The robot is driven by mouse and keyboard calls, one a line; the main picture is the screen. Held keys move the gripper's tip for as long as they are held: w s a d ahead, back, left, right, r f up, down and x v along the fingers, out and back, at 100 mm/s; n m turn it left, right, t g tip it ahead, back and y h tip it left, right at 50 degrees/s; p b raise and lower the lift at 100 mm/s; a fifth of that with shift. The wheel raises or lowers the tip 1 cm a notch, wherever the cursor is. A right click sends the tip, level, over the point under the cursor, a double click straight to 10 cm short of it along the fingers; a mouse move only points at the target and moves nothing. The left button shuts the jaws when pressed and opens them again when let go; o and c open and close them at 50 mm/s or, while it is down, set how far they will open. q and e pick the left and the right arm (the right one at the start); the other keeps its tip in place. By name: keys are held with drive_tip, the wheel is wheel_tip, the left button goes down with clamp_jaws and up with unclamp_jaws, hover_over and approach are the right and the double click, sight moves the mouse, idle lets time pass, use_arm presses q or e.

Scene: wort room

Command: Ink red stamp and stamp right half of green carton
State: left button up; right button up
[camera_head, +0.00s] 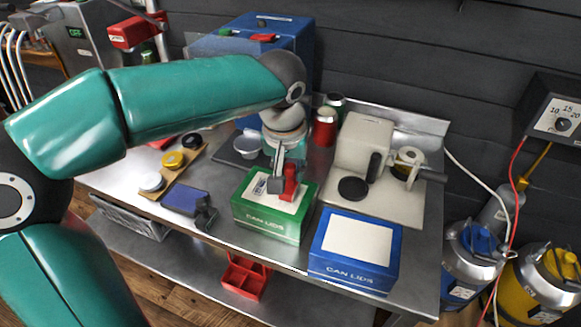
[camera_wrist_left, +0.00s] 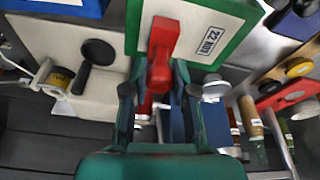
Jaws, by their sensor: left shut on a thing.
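The green carton (camera_head: 268,230), marked CAN LIDS, stands on the steel bench with a pale label on top. My left gripper (camera_head: 281,180) is shut on the red stamp (camera_head: 290,184), which is upright over the right half of the label. The stamp also shows between the fingers in the left wrist view (camera_wrist_left: 164,45). I cannot tell whether its face touches the carton. A dark boxed print (camera_wrist_left: 210,42) is on the left half of the label, seen from above in the head view (camera_head: 259,186). A dark blue ink pad (camera_head: 187,197) lies left of the carton. My right gripper is not in view.
A blue carton (camera_head: 349,271) stands close to the right of the green one. Behind are a beige machine (camera_head: 364,140) and a red can (camera_head: 325,128). A wooden strip (camera_head: 184,173) with several round caps lies at left. A red crate (camera_head: 245,277) is on the lower shelf.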

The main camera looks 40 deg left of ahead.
use_arm(q)
drive_tip(key=shift+f+b, duration=0.45)
drive_tip(key=shift+f, duration=0.1)
idle(1.4)
wheel_tip(320, 180, up, 7)
drive_tip(key=p, duration=0.6)
drive_tip(key=shift+r, duration=0.1)
idle(1.0)
